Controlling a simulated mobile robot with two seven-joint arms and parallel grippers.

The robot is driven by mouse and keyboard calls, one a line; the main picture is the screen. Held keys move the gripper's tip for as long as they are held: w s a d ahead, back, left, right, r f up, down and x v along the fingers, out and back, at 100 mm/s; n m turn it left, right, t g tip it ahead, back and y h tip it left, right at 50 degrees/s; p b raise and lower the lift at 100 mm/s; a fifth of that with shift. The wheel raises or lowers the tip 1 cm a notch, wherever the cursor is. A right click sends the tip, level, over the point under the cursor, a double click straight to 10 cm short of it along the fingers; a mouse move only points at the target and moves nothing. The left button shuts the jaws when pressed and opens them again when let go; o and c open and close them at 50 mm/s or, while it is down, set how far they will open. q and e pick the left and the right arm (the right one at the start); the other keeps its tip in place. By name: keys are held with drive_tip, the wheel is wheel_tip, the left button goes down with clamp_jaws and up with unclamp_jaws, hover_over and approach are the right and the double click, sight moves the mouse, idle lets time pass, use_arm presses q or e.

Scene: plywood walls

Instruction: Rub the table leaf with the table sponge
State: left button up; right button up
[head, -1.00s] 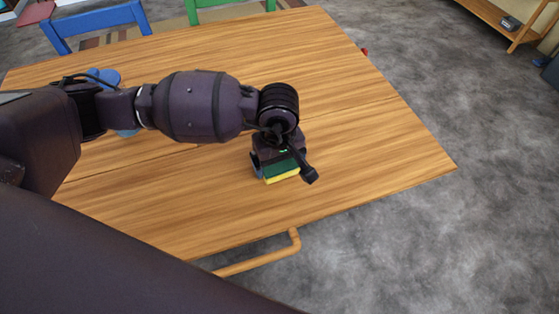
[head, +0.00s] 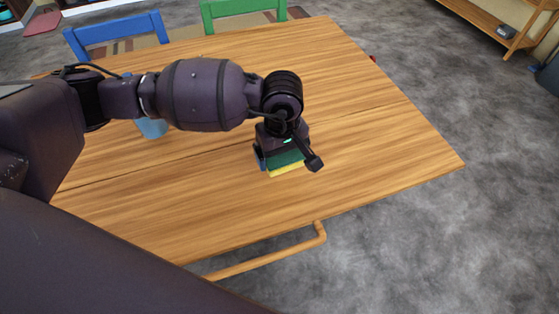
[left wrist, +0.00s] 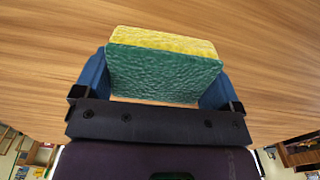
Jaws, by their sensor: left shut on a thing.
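The sponge (head: 286,163) is yellow with a green scouring side. My left gripper (head: 286,160) is shut on it near the right part of the table. In the left wrist view the sponge (left wrist: 163,72) sits between the two blue fingers of the left gripper (left wrist: 164,80). The wooden table leaf (head: 380,165) lies below it, in front of a seam across the tabletop. I cannot tell whether the sponge touches the wood. My right gripper is not in view.
A blue object (head: 152,127) stands on the table, partly behind my left arm. A blue chair (head: 115,28) and a green chair (head: 240,8) stand at the far side. A wooden bar (head: 270,257) sticks out below the near edge. The tabletop right of the sponge is clear.

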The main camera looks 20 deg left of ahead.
use_arm(q)
wheel_tip(320, 180, up, 3)
drive_tip(key=shift+r+p, duration=0.2)
drive_tip(key=shift+p, duration=0.4)
drive_tip(key=shift+r, duration=0.15)
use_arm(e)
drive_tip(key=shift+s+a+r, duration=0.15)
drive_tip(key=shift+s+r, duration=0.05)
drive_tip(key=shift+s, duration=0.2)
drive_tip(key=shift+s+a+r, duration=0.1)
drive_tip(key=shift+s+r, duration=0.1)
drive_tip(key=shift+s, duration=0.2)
